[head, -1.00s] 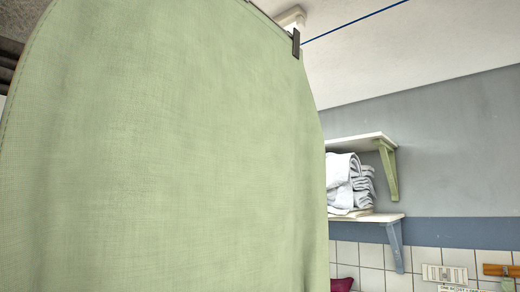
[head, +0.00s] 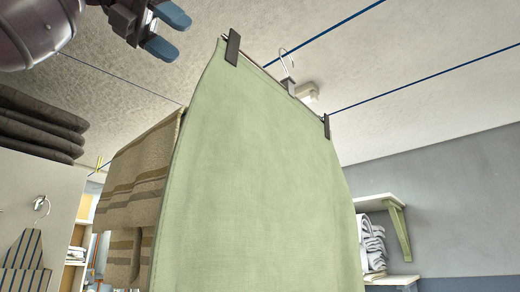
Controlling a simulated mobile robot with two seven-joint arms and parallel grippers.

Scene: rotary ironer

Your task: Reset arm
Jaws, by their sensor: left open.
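My left gripper (head: 168,32) is at the top of the head view, left of centre. Its two blue-grey fingers are apart with nothing between them. It is above and to the left of a large green cloth (head: 258,180), apart from it. The cloth hangs from a hanger by a dark clip (head: 233,47) at its upper left corner and another dark clip (head: 326,126) at its upper right. The hanger's hook (head: 288,62) is near a blue line. My right gripper is not in view.
A brown striped cloth (head: 135,185) hangs behind the green one. Folded dark cloths (head: 38,125) lie stacked at left, above a striped apron (head: 24,262) on a hanger. Blue lines (head: 325,32) run under the ceiling. A shelf (head: 380,202) with white towels (head: 372,245) is at right.

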